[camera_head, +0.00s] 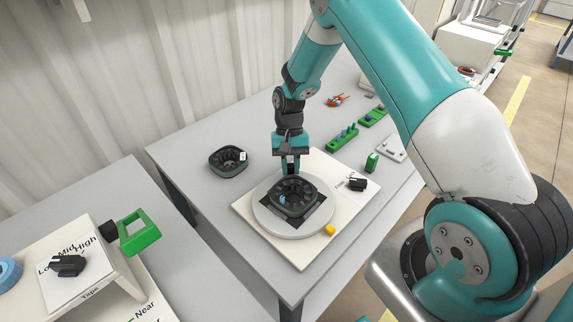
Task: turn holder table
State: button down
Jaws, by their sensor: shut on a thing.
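The holder table is a round white turntable (265,218) on a cream base board (304,254). A black ring-shaped part (296,198) lies on it over a dark square plate. My gripper (291,170) points down at the far edge of the turntable, just behind the black ring. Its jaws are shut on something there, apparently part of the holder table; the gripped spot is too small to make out. A yellow knob (329,230) sits at the turntable's near right edge.
A second black ring part (228,160) lies on the grey table, left of the board. A black switch (357,184) is at the board's right. Green blocks (342,138) stand further back. A separate table at left holds a dial panel (67,266) and green frame (138,232).

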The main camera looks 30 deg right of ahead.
jog(key=shift+s+d+m, duration=0.1)
jog(key=shift+d+m, duration=0.15)
jog(key=shift+m, duration=0.15)
jog(key=shift+d, duration=0.1)
dwell(0.3)
jog(key=c, duration=1)
grip_release()
jog(key=shift+s, duration=0.1)
jog(key=v, duration=1.7)
jog(key=shift+s+d+r, duration=0.2)
jog(key=shift+d+r, duration=0.05)
jog(key=shift+r, duration=0.05)
